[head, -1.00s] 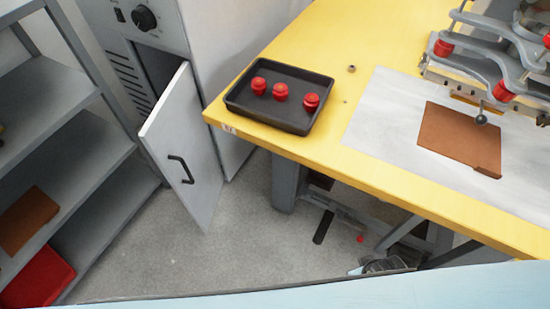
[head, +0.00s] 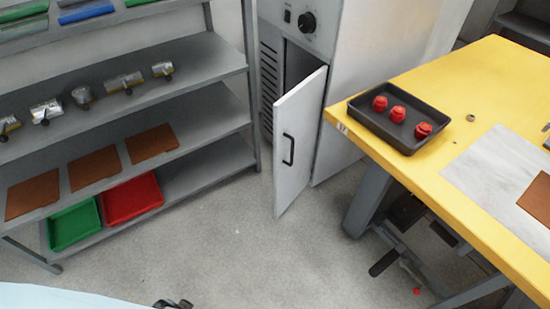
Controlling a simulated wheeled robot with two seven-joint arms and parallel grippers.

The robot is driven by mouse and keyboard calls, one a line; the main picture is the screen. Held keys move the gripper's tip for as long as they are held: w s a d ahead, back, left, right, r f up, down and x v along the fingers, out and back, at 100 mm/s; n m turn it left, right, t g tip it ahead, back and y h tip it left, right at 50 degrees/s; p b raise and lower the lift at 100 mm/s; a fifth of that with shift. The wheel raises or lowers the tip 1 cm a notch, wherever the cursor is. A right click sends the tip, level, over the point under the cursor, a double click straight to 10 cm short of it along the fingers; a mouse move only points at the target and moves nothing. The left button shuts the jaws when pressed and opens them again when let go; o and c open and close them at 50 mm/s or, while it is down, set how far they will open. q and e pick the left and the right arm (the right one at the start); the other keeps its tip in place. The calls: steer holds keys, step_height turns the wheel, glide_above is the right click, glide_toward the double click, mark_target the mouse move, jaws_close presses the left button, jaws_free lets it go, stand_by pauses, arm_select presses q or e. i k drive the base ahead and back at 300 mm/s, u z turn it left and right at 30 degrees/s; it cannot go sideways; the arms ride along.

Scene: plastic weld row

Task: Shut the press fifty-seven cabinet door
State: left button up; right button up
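The cabinet door (head: 301,140) is a light grey panel with a black bar handle (head: 288,149). It stands ajar, swung out from the lower front of the grey cabinet (head: 372,70), and a dark opening shows behind its upper edge. A black knob (head: 307,23) sits on the cabinet front above the door. A small dark part at the bottom edge of the head view may belong to one of my arms, but I cannot tell which. Neither gripper can be made out.
A grey shelf rack (head: 215,115) stands left of the cabinet, holding brown sheets, metal fittings and red and green trays. A yellow table (head: 480,75) with a black tray (head: 362,117) of red knobs stands at right. The floor (head: 235,230) before the door is clear.

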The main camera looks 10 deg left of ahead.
mark_target(297, 116)
steer(key=u, duration=0.5)
steer(key=i, duration=1.05)
steer(key=u, duration=0.2)
steer(key=k, duration=0.65)
steer(key=z, duration=0.3)
steer(key=i, duration=0.5)
steer(key=z, duration=0.05)
